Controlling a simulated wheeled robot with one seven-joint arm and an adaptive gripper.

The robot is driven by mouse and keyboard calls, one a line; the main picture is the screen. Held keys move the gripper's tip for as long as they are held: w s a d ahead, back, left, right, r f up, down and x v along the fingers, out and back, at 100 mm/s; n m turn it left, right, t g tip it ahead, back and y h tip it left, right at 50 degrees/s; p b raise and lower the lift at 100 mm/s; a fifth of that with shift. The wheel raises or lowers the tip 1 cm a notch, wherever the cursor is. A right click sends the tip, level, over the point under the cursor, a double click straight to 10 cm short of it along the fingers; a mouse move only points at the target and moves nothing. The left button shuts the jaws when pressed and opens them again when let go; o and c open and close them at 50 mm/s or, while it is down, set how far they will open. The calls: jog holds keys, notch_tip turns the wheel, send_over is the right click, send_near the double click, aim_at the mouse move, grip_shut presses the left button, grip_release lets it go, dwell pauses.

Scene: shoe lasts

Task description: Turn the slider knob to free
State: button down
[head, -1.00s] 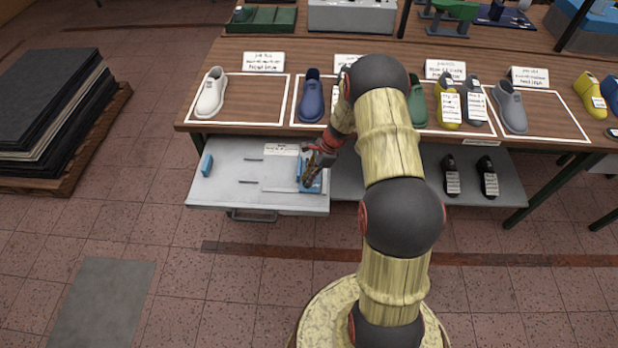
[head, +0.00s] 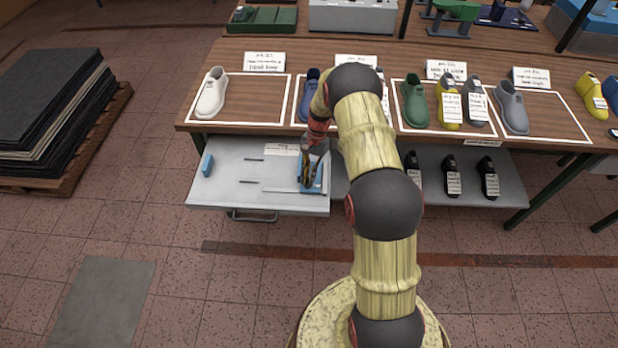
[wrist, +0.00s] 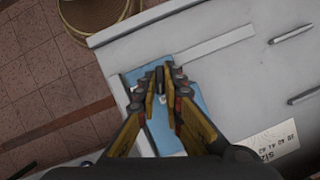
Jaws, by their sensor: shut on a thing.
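A blue slider block (head: 319,183) sits at the right end of a pulled-out grey drawer (head: 225,172). It also shows in the wrist view (wrist: 197,92), with a small dark knob (wrist: 160,76) standing on it. My gripper (head: 307,184) is over the block in the head view. In the wrist view my gripper (wrist: 162,78) has its fingers on both sides of the knob and is shut on it. The fingers hide part of the knob and block, and I cannot read any setting mark.
A white label card (wrist: 275,143) with size numbers lies beside the block. A slot (wrist: 215,45) and short bars mark the drawer floor. The table (head: 255,110) above carries shoe lasts and cards. A small blue piece (head: 207,164) is at the drawer's left.

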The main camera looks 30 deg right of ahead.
jog(key=shift+w+a+n+g+h, duration=0.1)
jog(key=shift+n+g+h, duration=0.45)
jog(key=shift+n, duration=1.45)
jog(key=c, duration=2.1)
grip_release()
jog(key=shift+o, duration=0.9)
